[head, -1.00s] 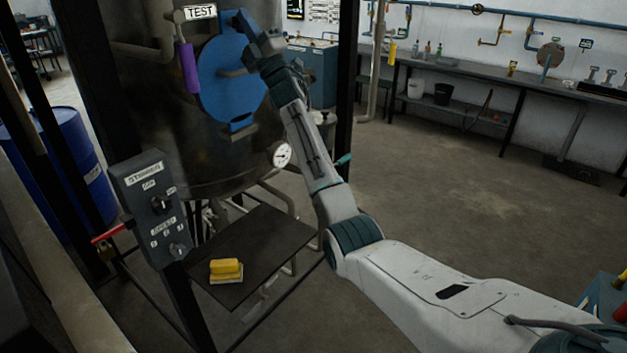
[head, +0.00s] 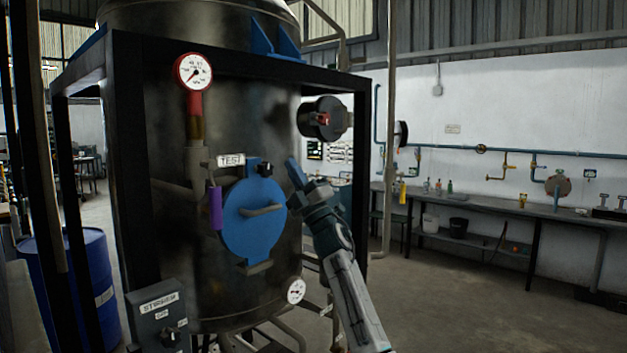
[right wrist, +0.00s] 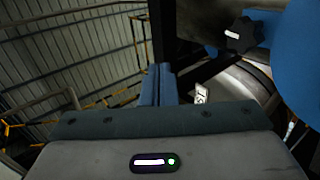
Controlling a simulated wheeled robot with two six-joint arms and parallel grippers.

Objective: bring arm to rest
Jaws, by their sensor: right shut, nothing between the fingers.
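My right gripper (head: 293,172) is raised in front of the dark tank (head: 170,125), just right of the round blue hatch (head: 238,228). Its fingers are together and hold nothing; they also show closed in the right wrist view (right wrist: 158,85). The right arm reaches up from the bottom of the head view. The hatch is closed against the tank, with a bar handle (head: 262,210) across it and a black knob (head: 264,168) at its top. In the right wrist view the blue hatch (right wrist: 300,55) and the black knob (right wrist: 241,35) are at upper right. My left gripper is not in view.
A black frame (head: 125,150) surrounds the tank. A red gauge (head: 195,72), a purple-handled valve (head: 215,208) and a stirrer box (head: 160,308) are left of the hatch. A dark cylindrical fitting (head: 322,118) stands above the gripper. Open floor (head: 465,290) lies right.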

